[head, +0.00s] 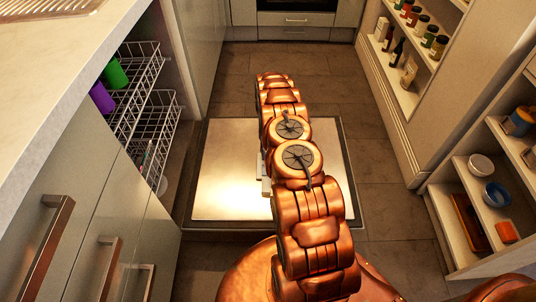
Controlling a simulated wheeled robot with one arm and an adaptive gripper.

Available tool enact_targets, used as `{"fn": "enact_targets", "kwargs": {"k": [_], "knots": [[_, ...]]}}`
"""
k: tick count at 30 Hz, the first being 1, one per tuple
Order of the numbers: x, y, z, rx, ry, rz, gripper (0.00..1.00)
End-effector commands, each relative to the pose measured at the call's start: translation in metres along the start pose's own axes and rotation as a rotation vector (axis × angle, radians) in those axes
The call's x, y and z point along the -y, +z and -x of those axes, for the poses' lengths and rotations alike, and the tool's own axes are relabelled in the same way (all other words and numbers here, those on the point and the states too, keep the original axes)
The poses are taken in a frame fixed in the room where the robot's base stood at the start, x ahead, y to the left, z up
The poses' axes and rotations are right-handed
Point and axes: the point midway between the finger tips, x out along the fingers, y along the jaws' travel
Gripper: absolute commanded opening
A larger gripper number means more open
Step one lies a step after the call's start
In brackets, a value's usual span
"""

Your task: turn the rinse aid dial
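The dishwasher door (230,170) lies folded down, its bright inner panel framed by a dark rim. My copper arm reaches across it and covers its middle. A small pale part (263,174) shows at the left edge of my arm over the panel. I cannot tell whether it belongs to the rinse aid dispenser. The rinse aid dial cannot be made out. My gripper cannot be seen; the far end of my arm hides whatever is beneath it.
The pulled-out dish racks (158,110) at the left hold a green cup (115,74) and a purple cup (101,98). Handled cabinet fronts (75,225) and a counter (60,70) border the left. Open shelves (455,190) with jars and bowls line the right. Tiled floor (385,210) is bare between.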

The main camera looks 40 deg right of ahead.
Motion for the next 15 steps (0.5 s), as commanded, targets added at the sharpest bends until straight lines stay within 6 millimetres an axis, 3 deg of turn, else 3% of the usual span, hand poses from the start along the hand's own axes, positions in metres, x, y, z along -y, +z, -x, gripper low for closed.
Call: {"fn": "enact_targets", "kwargs": {"k": [10, 15], "knots": [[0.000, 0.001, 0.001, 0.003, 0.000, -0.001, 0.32], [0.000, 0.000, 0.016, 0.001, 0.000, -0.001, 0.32]]}}
